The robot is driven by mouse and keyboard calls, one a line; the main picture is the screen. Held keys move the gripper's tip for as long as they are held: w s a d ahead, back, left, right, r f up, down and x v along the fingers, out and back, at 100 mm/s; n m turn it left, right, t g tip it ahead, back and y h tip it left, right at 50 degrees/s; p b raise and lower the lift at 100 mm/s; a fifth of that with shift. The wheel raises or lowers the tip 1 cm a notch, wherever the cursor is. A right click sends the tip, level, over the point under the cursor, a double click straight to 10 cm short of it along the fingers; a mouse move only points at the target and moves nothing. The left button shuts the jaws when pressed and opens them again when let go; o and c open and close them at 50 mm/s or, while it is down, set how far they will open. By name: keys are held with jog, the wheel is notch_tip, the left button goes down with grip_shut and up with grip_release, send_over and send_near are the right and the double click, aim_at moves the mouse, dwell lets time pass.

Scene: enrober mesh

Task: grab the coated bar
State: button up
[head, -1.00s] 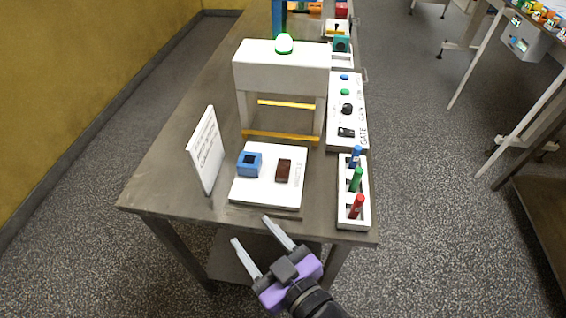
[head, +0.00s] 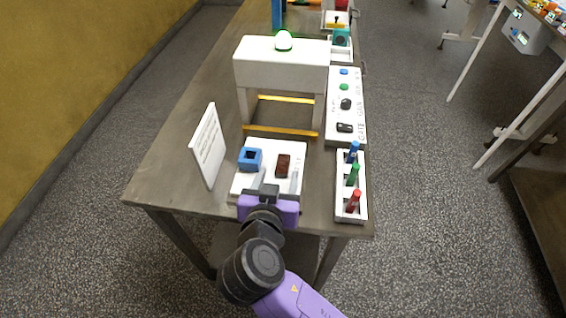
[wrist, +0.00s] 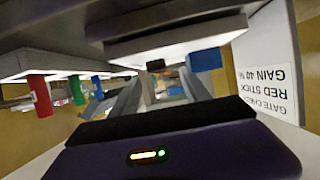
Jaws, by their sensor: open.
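The coated bar (head: 283,166) is a small dark brown block on the white plate (head: 245,187) at the near end of the table. In the wrist view, which is upside down, a small dark block that looks like the bar (wrist: 155,65) shows beyond the fingers. My gripper (head: 279,178) is open and empty at the plate's near edge. Its two fingers point towards the bar, one on each side of its line. The bar appears apart from the fingers; their exact height above the plate is hard to tell.
A blue hollow block (head: 250,159) sits just left of the bar. A white sign (head: 208,147) stands further left. A white rack (head: 343,208) with blue, green and red sticks is on the right. A white arch (head: 282,65) with yellow strips stands behind.

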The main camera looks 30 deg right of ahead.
aim_at(283, 164)
jog(key=p+x, duration=0.1)
jog(key=x, duration=0.4)
jog(key=shift+d+r, duration=0.15)
jog(key=shift+d, duration=0.05)
jog(key=c, duration=1.1)
